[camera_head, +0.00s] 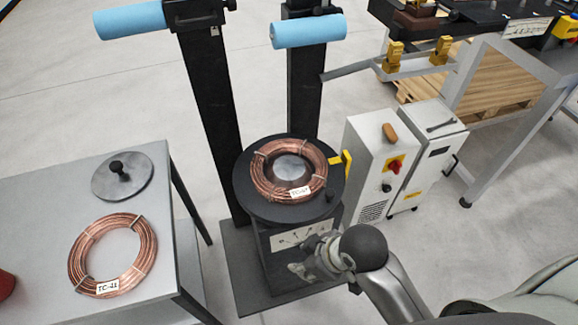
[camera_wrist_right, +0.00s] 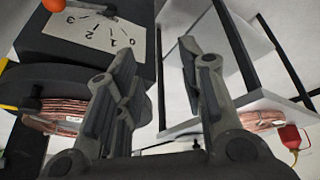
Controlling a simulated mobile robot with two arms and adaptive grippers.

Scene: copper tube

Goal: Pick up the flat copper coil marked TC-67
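The copper coil with a tag that appears to read TC-67 (camera_head: 262,187) lies flat on a round black platform (camera_head: 243,196) on a dark pedestal. It also shows upside down at the left of the right wrist view (camera_wrist_right: 62,126). Several pale ties bind it. My right gripper (camera_head: 312,262) is in front of the pedestal, beside its dial plate, apart from the coil. In the right wrist view its fingers (camera_wrist_right: 156,52) are spread with nothing between them. My left gripper is not in view.
A second copper coil, tagged about TC-21 (camera_head: 144,262), lies on the grey table (camera_head: 40,205) at the left, with a black-knobbed disc (camera_head: 122,176). Black posts with blue rollers (camera_head: 308,31) stand behind the platform. A white control box (camera_head: 376,165) stands close right.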

